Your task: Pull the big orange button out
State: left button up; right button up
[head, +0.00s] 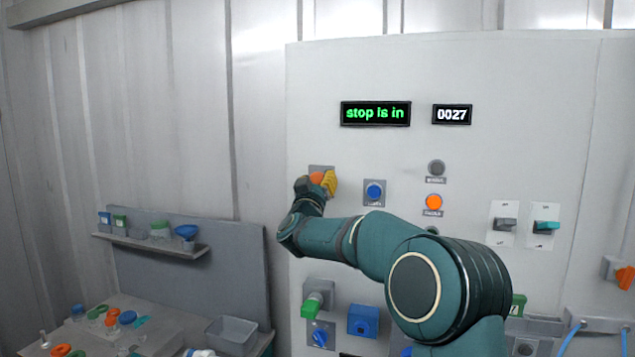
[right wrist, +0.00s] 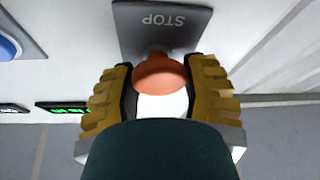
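The big orange button (head: 317,178) is on the grey panel, on a dark plate marked STOP. In the right wrist view the orange button (right wrist: 160,76) sits between the two yellow fingers of my right gripper (right wrist: 160,95). The fingers are at its left and right sides, close to its edges; I cannot tell whether they press on it. In the head view my right gripper (head: 322,182) is at the button and hides part of it. The display (head: 375,113) reads "stop is in". My left gripper is not in view.
A blue button (head: 374,192) is just right of the orange one. A small round orange light (head: 433,202) and switches (head: 504,223) are farther right. A shelf (head: 150,243) with jars and a cluttered bench (head: 190,325) stand at left.

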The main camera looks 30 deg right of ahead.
jog(key=shift+s+a+b, duration=0.3)
jog(key=shift+s+a, duration=0.05)
jog(key=shift+a, duration=0.1)
jog(key=o, duration=1)
jog(key=shift+f, duration=0.1)
jog(key=o, duration=0.3)
jog(key=shift+s+a, duration=0.1)
jog(key=shift+o, duration=0.2)
jog(key=v, duration=1.2)
